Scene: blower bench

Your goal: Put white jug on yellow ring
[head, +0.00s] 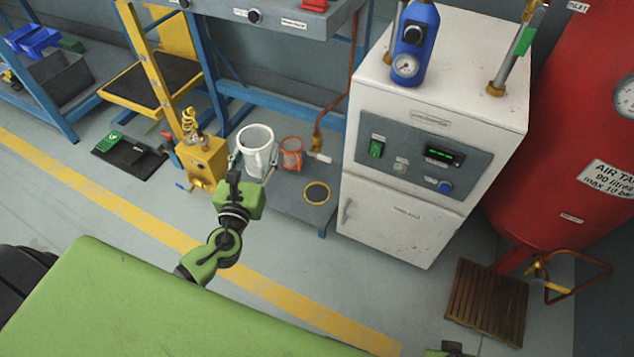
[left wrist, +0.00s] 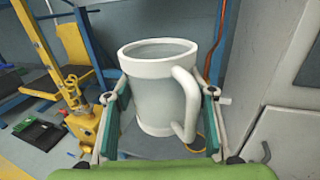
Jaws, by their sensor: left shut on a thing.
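The white jug (head: 256,140) is held upright in my left gripper (head: 252,168), with a finger on each side of it. It also shows large in the left wrist view (left wrist: 152,95), open mouth up and handle toward the right front. I cannot tell whether its base touches the low grey platform. The yellow ring (head: 317,193) lies flat around a dark disc on that platform, to the right of the jug and apart from it in the head view. In the left wrist view the jug hides most of the ring.
An orange-red jug (head: 291,152) stands just right of the white jug. A yellow box-shaped device (head: 203,162) stands close on the left. The white cabinet (head: 395,215) rises right of the ring. The grey platform (head: 290,197) has bare room around the ring.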

